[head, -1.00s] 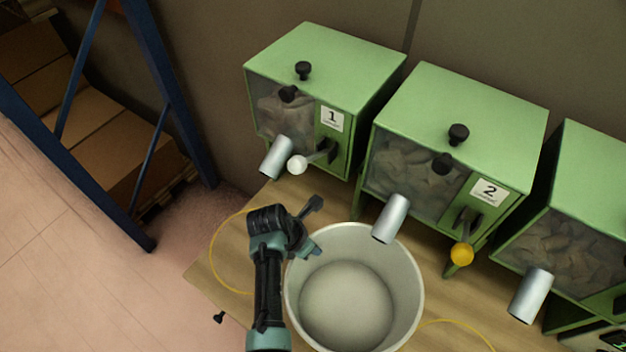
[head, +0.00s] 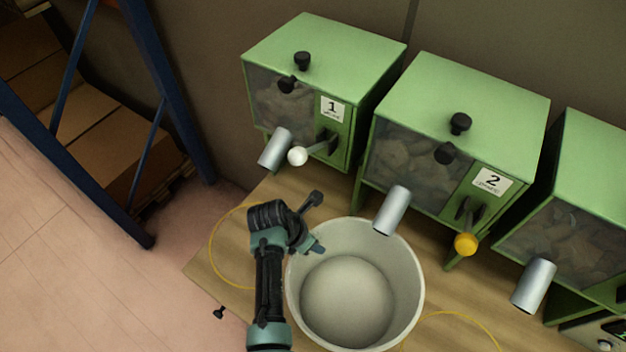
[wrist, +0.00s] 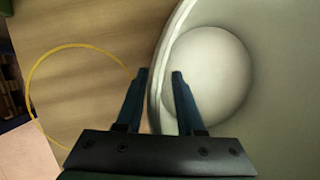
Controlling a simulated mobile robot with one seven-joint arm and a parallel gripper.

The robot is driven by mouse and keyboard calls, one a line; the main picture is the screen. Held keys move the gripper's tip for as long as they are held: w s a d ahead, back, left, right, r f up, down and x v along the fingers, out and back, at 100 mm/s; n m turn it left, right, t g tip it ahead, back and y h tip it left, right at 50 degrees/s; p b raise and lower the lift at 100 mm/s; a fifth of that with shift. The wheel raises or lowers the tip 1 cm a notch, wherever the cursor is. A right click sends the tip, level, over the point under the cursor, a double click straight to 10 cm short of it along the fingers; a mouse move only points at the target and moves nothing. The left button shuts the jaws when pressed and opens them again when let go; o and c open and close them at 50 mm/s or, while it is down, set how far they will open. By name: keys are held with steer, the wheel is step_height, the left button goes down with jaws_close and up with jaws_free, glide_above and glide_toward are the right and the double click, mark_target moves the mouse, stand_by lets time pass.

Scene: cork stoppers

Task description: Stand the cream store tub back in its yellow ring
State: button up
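The cream tub (head: 416,290) stands upright and looks empty on the wooden table, between two yellow rings. The left ring (head: 211,247) lies bare on the wood, its right side hidden by my arm and the tub; it also shows in the wrist view (wrist: 31,88). The right ring (head: 460,314) is partly in view at the bottom edge. My gripper (wrist: 160,73) is at the tub's left rim. Its fingers are apart, one outside and one inside the tub wall (wrist: 160,62), with small gaps showing.
Green dispensers with metal spouts line the back: number 1 (head: 325,45), number 2 (head: 465,95) and another at right (head: 590,160). The spout of number 2 (head: 392,210) overlaps the tub's far rim in view. The table's left edge is near the left ring.

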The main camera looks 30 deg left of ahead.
steer(key=shift+r, duration=0.25)
steer(key=v, duration=1.2)
steer(key=shift+b, duration=0.35)
steer(key=shift+w, duration=0.1)
